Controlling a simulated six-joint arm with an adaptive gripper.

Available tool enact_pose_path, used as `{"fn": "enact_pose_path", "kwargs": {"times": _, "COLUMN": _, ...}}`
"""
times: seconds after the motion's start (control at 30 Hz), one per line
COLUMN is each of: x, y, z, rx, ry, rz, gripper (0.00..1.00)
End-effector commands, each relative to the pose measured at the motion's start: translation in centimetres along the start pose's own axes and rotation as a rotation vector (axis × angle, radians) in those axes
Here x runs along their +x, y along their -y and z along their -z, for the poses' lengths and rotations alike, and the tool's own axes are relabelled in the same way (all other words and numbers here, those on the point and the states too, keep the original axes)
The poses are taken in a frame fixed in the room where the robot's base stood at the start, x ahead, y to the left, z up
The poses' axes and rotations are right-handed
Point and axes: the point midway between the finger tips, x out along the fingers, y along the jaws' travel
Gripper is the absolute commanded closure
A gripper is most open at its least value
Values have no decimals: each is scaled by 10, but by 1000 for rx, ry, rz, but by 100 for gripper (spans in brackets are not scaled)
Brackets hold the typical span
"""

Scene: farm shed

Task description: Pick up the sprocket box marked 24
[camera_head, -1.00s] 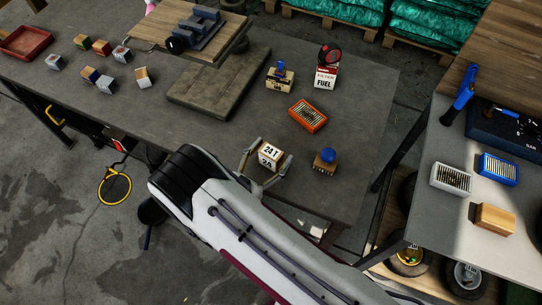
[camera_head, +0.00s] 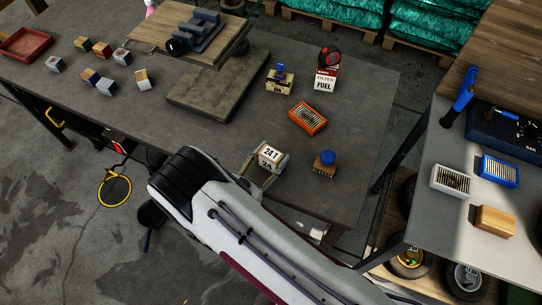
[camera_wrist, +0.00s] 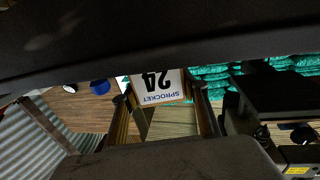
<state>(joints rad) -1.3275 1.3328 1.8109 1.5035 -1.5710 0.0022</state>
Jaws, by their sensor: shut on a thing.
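The sprocket box marked 24 (camera_head: 270,153) is a small box with white printed faces, near the front edge of the dark table. It reads "24T" in the head view. In the wrist view, the box (camera_wrist: 157,86) shows "SPROCKET" and "24" upside down. My gripper (camera_head: 268,161) is shut on the box, with a finger at each side. Its fingers also show in the wrist view (camera_wrist: 165,105). The box's underside is hidden, and I cannot tell whether it touches the table.
A small box with a blue knob (camera_head: 325,162) stands close to the right. An orange crate (camera_head: 308,119), a fuel filter box (camera_head: 325,79) and another small box (camera_head: 279,81) stand behind. A thick slab (camera_head: 212,98) lies left. Several small blocks lie farther left.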

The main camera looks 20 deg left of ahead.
Motion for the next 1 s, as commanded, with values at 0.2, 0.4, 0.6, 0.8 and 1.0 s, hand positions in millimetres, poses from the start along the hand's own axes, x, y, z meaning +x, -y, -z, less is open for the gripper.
{"fn": "enact_pose_path", "kwargs": {"times": 0.2, "x": 0, "y": 0, "z": 9, "rx": 1, "ry": -1, "rz": 0, "gripper": 81}}
{"fn": "enact_pose_path", "kwargs": {"times": 0.4, "x": 0, "y": 0, "z": 27, "rx": 2, "ry": -1, "rz": 0, "gripper": 81}}
{"fn": "enact_pose_path", "kwargs": {"times": 0.6, "x": 0, "y": 0, "z": 50, "rx": 3, "ry": -1, "rz": 0, "gripper": 81}}
{"fn": "enact_pose_path", "kwargs": {"times": 0.8, "x": 0, "y": 0, "z": 73, "rx": 1, "ry": 0, "rz": 0, "gripper": 81}}
{"fn": "enact_pose_path", "kwargs": {"times": 1.0, "x": 0, "y": 0, "z": 90, "rx": 1, "ry": 0, "rz": 0, "gripper": 81}}
